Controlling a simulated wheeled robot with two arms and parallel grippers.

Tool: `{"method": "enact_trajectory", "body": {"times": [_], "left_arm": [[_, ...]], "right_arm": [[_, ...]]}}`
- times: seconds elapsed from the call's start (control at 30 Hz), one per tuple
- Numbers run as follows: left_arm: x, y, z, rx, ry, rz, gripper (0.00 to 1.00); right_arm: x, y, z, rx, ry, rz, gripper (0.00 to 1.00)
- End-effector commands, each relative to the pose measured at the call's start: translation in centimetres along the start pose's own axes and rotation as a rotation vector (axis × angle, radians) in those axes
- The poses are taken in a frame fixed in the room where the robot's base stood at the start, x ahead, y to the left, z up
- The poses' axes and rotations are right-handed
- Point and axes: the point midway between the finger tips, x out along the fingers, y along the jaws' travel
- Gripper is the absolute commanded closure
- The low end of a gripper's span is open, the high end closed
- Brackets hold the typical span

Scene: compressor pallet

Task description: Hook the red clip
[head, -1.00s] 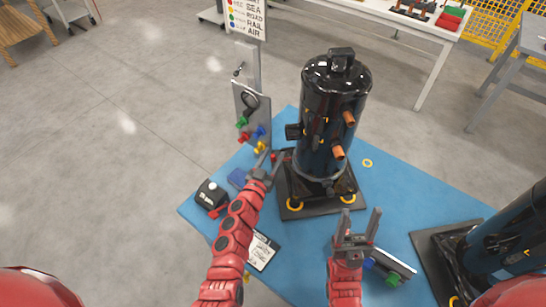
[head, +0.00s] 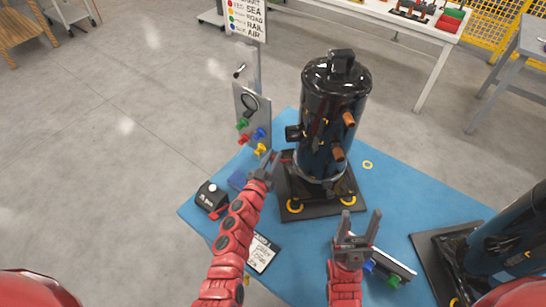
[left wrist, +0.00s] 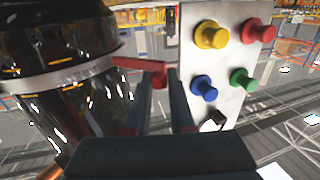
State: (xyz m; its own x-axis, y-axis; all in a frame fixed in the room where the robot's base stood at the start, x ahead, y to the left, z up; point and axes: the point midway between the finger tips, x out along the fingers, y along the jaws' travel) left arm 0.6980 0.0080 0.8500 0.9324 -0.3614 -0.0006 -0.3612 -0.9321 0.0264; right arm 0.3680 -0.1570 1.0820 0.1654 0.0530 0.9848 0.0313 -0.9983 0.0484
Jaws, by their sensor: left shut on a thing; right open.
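The red clip (left wrist: 140,66) shows in the left wrist view as a short red bar at the fingertips of my left gripper (left wrist: 160,95). My left gripper (head: 264,168) is shut on it, between the black compressor (head: 330,120) and the knob panel (head: 253,118). In the head view the clip is small and partly hidden by the fingers. The panel carries green, blue, red and yellow knobs and a black loop; its knobs also show in the left wrist view (left wrist: 209,34). My right gripper (head: 357,240) is open and empty over the mat's front part.
A legend sign (head: 243,18) stands behind the panel. On the blue mat (head: 395,195) lie a black device (head: 211,196), a clipboard (head: 262,252) and a small rack (head: 388,266). A second compressor (head: 505,245) stands at right. Free mat lies right of the first compressor.

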Motion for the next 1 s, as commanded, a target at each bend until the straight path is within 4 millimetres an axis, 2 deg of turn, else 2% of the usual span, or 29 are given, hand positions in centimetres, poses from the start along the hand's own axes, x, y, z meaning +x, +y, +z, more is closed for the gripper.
{"method": "enact_trajectory", "body": {"times": [0.27, 0.5, 0.7, 1.0], "left_arm": [[0.4, -0.3, -0.4, 0.000, -0.004, 0.078, 1.00], [1.5, -0.7, -0.5, -0.001, -0.007, 0.238, 1.00], [2.1, -0.8, -0.1, -0.001, -0.009, 0.361, 1.00], [2.7, -0.8, -0.1, 0.001, -0.009, 0.448, 1.00]], "right_arm": [[1.6, 0.1, -0.3, 0.000, 0.000, 0.000, 0.42], [3.3, 0.2, -0.6, 0.000, 0.000, 0.000, 0.42], [3.2, 0.2, -0.5, 0.000, 0.000, 0.000, 0.42], [2.3, 0.1, -0.4, 0.000, 0.000, 0.000, 0.42]]}}
